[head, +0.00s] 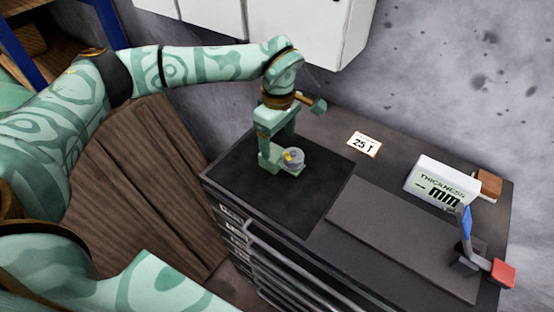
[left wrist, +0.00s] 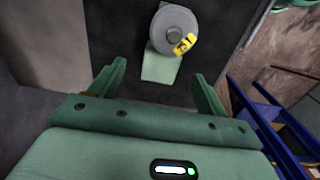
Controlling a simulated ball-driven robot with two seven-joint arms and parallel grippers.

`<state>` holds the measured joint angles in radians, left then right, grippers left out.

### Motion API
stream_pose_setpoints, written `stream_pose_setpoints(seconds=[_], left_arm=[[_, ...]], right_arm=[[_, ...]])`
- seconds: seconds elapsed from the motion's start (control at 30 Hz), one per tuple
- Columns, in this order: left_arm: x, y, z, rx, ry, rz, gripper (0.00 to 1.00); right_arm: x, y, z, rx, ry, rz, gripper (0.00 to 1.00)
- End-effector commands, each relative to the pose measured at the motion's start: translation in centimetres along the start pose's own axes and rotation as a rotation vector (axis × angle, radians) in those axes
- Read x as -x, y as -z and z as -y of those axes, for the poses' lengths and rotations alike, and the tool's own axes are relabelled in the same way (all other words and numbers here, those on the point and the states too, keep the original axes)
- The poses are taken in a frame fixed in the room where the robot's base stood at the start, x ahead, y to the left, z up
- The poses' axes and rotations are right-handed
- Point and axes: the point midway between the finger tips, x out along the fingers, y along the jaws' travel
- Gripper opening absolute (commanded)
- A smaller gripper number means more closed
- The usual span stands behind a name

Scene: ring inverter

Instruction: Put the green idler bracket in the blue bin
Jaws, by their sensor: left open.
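The green idler bracket (head: 292,158) sits on the black mat on top of the cabinet in the head view. It carries a grey roller with a yellow tag. In the left wrist view the roller (left wrist: 174,32) and a green plate of the bracket (left wrist: 162,66) show just beyond the fingertips, roughly between them. My left gripper (head: 272,150) is open and empty, pointing down at the bracket; in the left wrist view its two fingers (left wrist: 157,82) are wide apart. Whether a finger touches the bracket is unclear. No blue bin is seen. My right gripper is out of view.
The cabinet's black mat (head: 237,178) is otherwise bare. To its right lie a grey plate (head: 395,235), a "25 T" card (head: 365,145), a thickness sign (head: 440,182) and a red-and-blue lever device (head: 470,255). A white wall cabinet (head: 310,30) hangs behind.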

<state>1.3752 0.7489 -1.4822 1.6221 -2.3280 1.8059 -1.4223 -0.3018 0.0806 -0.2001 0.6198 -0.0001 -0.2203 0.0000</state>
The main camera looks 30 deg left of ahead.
Motion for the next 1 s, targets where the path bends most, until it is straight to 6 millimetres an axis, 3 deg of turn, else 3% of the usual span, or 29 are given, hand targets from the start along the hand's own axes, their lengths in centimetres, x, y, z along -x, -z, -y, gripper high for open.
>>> stream_pose_setpoints(seconds=[0.5,0.77,1.0], left_arm=[[-6.5,0.2,0.4,0.002,0.002,0.001,0.76],[-6.7,0.2,0.3,0.001,-0.001,0.001,0.76],[-6.7,0.2,0.3,0.001,-0.001,0.001,0.12]], right_arm=[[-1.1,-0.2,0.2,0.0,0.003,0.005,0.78],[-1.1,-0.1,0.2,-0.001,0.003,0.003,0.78],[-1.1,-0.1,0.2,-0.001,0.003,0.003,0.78]])
